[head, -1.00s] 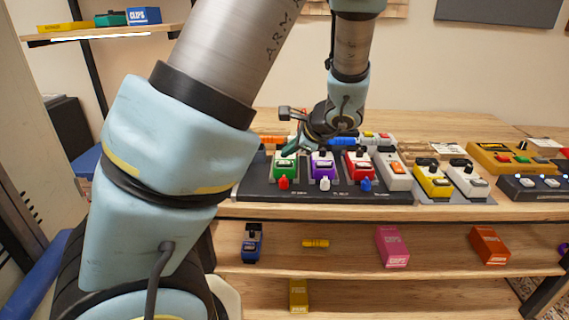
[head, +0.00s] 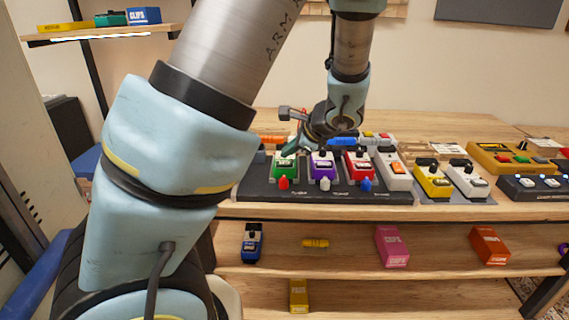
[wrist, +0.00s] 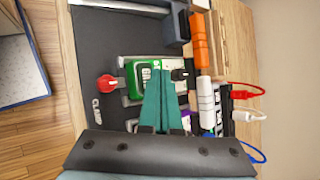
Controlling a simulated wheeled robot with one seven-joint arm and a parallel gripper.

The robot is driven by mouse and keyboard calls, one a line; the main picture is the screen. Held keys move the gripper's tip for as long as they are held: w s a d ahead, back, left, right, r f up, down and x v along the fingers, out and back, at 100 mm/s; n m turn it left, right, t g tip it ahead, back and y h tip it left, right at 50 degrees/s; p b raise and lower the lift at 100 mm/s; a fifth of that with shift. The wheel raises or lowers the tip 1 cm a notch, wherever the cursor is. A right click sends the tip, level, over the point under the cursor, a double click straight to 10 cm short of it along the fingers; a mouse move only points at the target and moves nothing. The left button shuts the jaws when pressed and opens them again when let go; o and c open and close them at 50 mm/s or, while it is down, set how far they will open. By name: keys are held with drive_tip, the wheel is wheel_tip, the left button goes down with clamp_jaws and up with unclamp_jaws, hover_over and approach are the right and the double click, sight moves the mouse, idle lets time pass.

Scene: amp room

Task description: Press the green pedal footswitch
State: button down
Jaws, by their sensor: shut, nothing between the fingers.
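The green pedal (head: 284,168) sits at the left end of the black pedalboard (head: 262,190) on the bench top. In the wrist view the green pedal (wrist: 140,78) shows beyond my fingertips, partly covered by them. My gripper (head: 290,150) is shut and empty, with its teal fingers pointing down at the pedal; the closed fingers also show in the wrist view (wrist: 160,75). The fingertips overlap the pedal's footswitch area in the picture. I cannot tell whether they touch it.
A purple pedal (head: 322,166) and a red pedal (head: 360,166) stand just right of the green one. A red knob-like plug (head: 283,184) is in front of it. White and yellow (head: 432,182) pedals stand further right. Shelves below hold several boxes.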

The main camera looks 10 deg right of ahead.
sight(288, 164)
drive_tip(key=shift+f, duration=0.15)
drive_tip(key=shift+f+b, duration=0.3)
drive_tip(key=shift+b, duration=0.2)
drive_tip(key=shift+f+b, duration=0.45)
idle(0.5)
idle(0.3)
drive_tip(key=shift+r+p, duration=0.7)
drive_tip(key=shift+r, duration=0.2)
drive_tip(key=shift+r, duration=0.1)
wheel_tip(288, 164, up, 5)
drive_tip(key=p, duration=0.4)
